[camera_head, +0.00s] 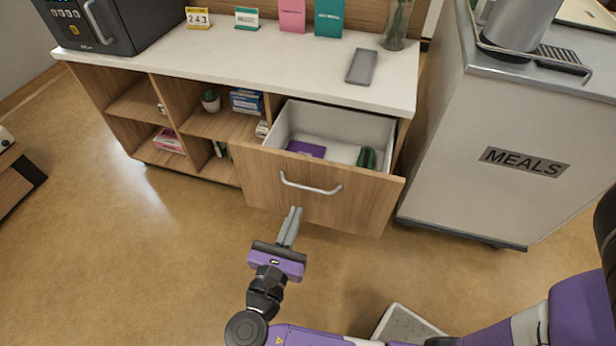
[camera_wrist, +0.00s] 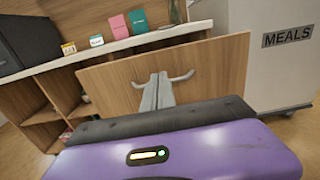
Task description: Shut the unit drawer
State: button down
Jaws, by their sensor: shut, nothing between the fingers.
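The unit drawer (camera_head: 268,192) stands pulled out from the right end of the wooden unit, with a light wood front and a curved metal handle (camera_head: 310,187). Inside it lie a purple item (camera_head: 306,149) and a dark green item (camera_head: 367,158). My gripper (camera_head: 294,211) is shut and empty, its fingers pointing at the drawer front just below the handle's left part. In the wrist view the fingertips (camera_wrist: 159,78) overlap the drawer front (camera_wrist: 215,70) by the handle (camera_wrist: 182,77). I cannot tell whether they touch it.
The white unit top (camera_head: 290,65) holds a dark safe, small cards, a grey slab (camera_head: 362,67) and a glass vase. Open shelves are left of the drawer. A grey MEALS trolley (camera_head: 480,190) stands close on the right. The floor (camera_head: 130,250) at left is clear.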

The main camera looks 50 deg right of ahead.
aim_at(314, 168)
jog(key=b+x, duration=0.1)
jog(key=x, duration=1.1)
jog(key=shift+d, duration=0.2)
jog(key=b+x, duration=0.2)
jog(key=x, duration=2.2)
jog(key=shift+d, duration=0.5)
